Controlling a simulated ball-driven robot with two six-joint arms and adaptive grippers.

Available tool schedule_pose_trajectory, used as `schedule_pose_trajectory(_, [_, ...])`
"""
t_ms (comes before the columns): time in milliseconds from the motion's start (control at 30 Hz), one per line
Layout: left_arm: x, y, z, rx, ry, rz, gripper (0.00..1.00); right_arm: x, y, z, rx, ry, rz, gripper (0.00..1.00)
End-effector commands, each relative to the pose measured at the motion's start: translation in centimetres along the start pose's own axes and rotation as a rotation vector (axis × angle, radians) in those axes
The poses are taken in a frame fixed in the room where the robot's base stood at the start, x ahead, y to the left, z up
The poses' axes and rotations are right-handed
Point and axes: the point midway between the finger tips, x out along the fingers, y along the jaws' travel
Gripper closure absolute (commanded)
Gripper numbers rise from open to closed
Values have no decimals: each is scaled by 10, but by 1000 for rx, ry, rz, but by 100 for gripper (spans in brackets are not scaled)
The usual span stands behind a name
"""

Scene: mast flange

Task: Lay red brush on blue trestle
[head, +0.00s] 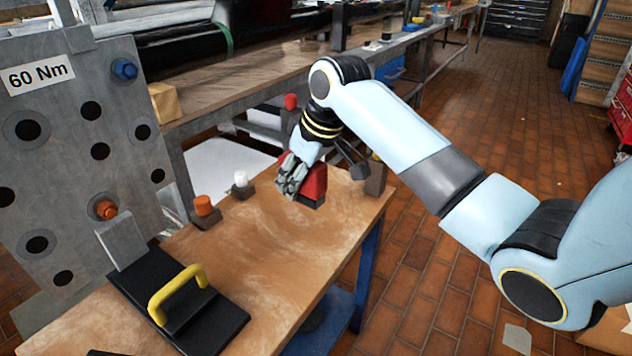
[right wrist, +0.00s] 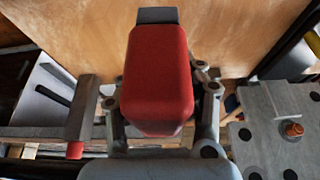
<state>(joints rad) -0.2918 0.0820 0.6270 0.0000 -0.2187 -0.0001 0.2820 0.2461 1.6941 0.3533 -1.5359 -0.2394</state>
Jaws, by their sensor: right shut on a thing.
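The red brush (head: 315,184) is a red block with a dark grey end. It is in my right gripper (head: 297,175), which is shut on it. In the right wrist view the red brush (right wrist: 158,75) fills the middle, between the fingers, with its grey end pointing up the picture. The trestle (head: 285,245) has a worn wooden top and a blue leg (head: 367,275). The brush is over the far part of this top; I cannot tell whether it touches. The wooden top also shows in the right wrist view (right wrist: 235,35). My left gripper is not in view.
A black plate with a yellow handle (head: 178,290) lies on the near left of the top. Orange-capped (head: 203,206) and white-capped (head: 241,180) pieces stand along the left edge. A grey drilled flange (head: 65,150) stands at left. The middle of the top is clear.

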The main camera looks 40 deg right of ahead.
Motion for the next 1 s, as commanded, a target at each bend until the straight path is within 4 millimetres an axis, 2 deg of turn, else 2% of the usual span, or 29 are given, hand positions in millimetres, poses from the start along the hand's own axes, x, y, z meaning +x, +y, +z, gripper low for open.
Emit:
schedule_pose_trajectory(33, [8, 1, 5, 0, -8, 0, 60, 16, -7, -8, 2, 0, -6, 97])
schedule_pose_trajectory(233, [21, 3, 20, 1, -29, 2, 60, 55, -21, -35, 0, -2, -3, 97])
schedule_pose_trajectory(400, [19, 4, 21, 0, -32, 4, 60, 76, -19, -25, -1, -3, 1, 97])
schedule_pose_trajectory(567, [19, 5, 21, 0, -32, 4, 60, 84, -19, -22, -1, -1, 1, 97])
schedule_pose_trajectory(967, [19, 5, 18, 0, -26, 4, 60, 87, -19, -20, -1, -1, 1, 97])
schedule_pose_trajectory(1000, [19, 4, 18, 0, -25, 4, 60, 87, -19, -20, -1, -2, 1, 58])
